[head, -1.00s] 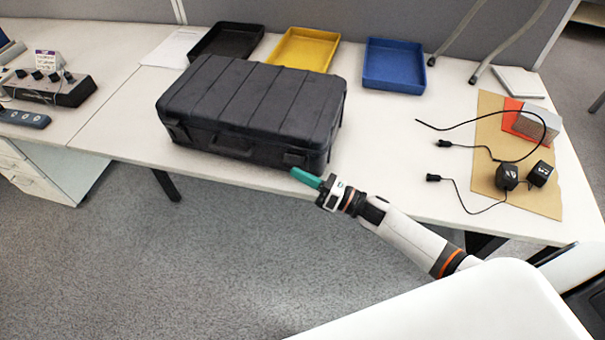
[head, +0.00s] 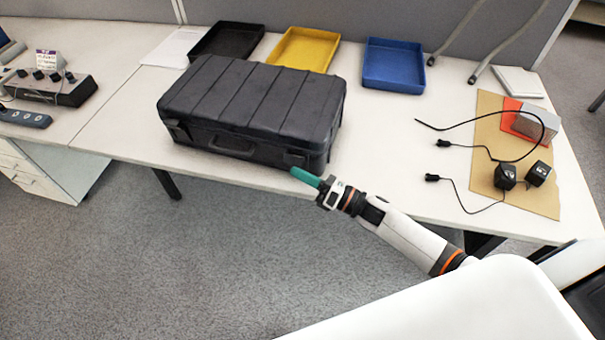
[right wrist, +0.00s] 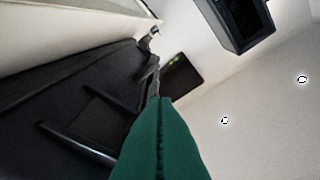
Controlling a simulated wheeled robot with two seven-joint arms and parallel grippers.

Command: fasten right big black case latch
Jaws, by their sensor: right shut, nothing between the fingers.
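The big black case (head: 250,105) lies closed-looking on the table, its handle (head: 230,147) on the front face. The right latch (head: 294,158) is on the front face near the right corner; whether it is fastened is too small to tell. My right gripper (head: 306,177) has green fingers, shut and empty, just in front of and below that latch; I cannot tell whether they touch the case. In the right wrist view the shut fingers (right wrist: 160,140) point along the dark case side (right wrist: 70,110). My left gripper is not in view.
Black (head: 227,42), yellow (head: 303,49) and blue (head: 394,66) trays stand behind the case. To the right, a cardboard sheet (head: 545,200) holds black adapters (head: 505,176) with loose cables. A control box (head: 50,88) stands at the left. The table between case and cables is clear.

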